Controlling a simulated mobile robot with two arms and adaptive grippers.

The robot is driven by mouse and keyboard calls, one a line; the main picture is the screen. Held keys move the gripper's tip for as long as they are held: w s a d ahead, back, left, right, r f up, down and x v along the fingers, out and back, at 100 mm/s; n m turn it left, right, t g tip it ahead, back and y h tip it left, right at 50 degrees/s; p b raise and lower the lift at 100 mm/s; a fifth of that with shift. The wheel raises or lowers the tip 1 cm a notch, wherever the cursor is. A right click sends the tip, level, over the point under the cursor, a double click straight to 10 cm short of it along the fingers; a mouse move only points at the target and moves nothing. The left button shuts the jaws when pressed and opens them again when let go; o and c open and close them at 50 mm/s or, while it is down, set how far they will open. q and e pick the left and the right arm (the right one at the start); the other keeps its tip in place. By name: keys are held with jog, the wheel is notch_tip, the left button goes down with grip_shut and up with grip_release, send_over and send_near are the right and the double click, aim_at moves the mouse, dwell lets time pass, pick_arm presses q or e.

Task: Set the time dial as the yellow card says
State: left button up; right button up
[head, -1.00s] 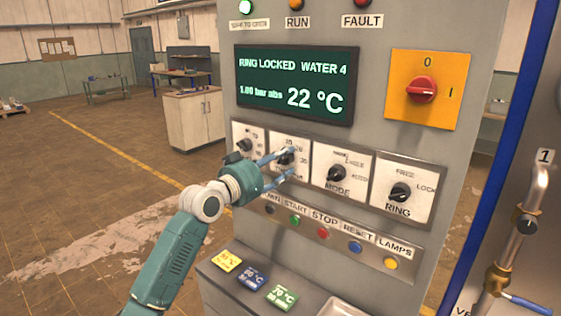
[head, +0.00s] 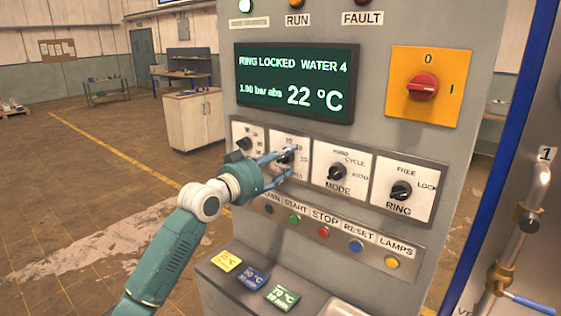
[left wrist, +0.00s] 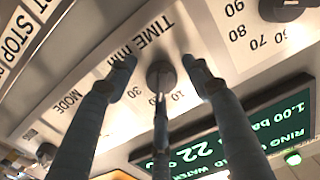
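The time dial's knob (left wrist: 160,73) is dark and round, on a white plate marked TIME MIN in the left wrist view. Its plate (head: 303,146) is second from the left in the head view's dial row. My left gripper (head: 287,163) reaches it from the left. In the wrist view the left gripper's fingertips (left wrist: 160,68) stand on either side of the knob with gaps, and a third finger ends close below it. Where the knob points is hard to tell. The yellow card (head: 227,261) lies on the ledge below; its print is too small to read.
A blue card (head: 251,278) and a green card (head: 281,297) lie beside the yellow one. The MODE dial (head: 338,171) and RING dial (head: 401,190) are to the right. A row of buttons (head: 323,233) runs just beneath. The screen (head: 297,84) reads 22 °C.

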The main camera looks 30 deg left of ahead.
pick_arm(q)
jog(key=s, duration=1.2)
jog(key=shift+a, duration=0.45)
